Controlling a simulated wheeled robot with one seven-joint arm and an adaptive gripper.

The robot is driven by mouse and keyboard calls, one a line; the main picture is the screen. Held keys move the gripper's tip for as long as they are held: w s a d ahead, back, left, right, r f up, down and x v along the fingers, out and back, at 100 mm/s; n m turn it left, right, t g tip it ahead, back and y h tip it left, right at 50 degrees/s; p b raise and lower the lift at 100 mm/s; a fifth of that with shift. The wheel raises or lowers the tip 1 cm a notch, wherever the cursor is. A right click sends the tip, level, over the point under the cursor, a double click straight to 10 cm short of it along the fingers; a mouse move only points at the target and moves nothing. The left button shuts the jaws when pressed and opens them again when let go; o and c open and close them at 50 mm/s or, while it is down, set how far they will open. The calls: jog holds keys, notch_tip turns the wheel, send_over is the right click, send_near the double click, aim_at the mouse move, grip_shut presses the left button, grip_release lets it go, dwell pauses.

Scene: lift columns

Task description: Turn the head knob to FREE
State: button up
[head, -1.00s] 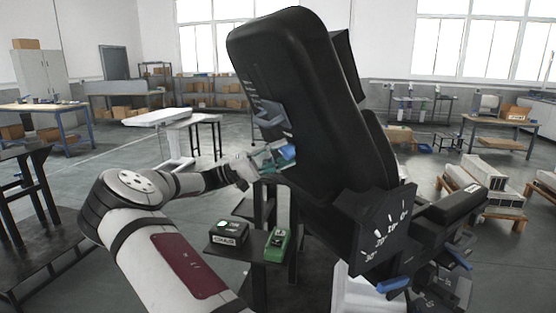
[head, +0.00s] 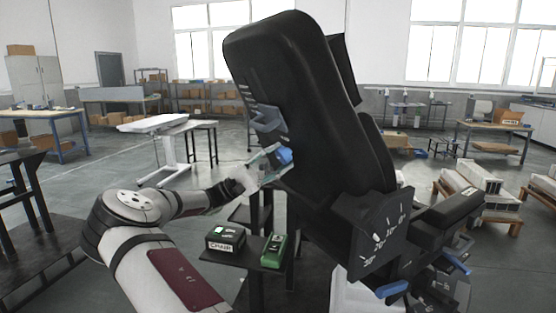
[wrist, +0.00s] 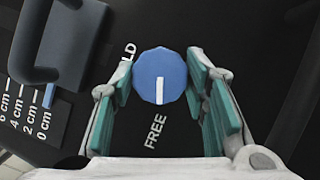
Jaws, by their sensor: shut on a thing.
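The blue head knob (wrist: 154,66) is on the black back of the chair. Its white mark points down in the wrist view, toward the FREE label (wrist: 155,132). The other label (wrist: 128,52), at the knob's upper left, shows only the letters "LD"; the rest is hidden by a finger. My gripper (wrist: 159,75) is shut on the knob, with one teal-padded finger on each side. In the head view the blue knob (head: 285,156) shows at my gripper (head: 276,160), on the left face of the tilted black chair back (head: 300,80).
A dark bracket with a centimetre scale (wrist: 30,105) and a grey-blue part (wrist: 70,45) sits left of the knob. A box marked CHAIR (head: 225,240) and a green device (head: 274,250) stand on a small shelf below my gripper. An angle scale (head: 378,235) is lower right.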

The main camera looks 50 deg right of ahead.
jog(key=o, duration=1.1)
jog(key=v, duration=1.2)
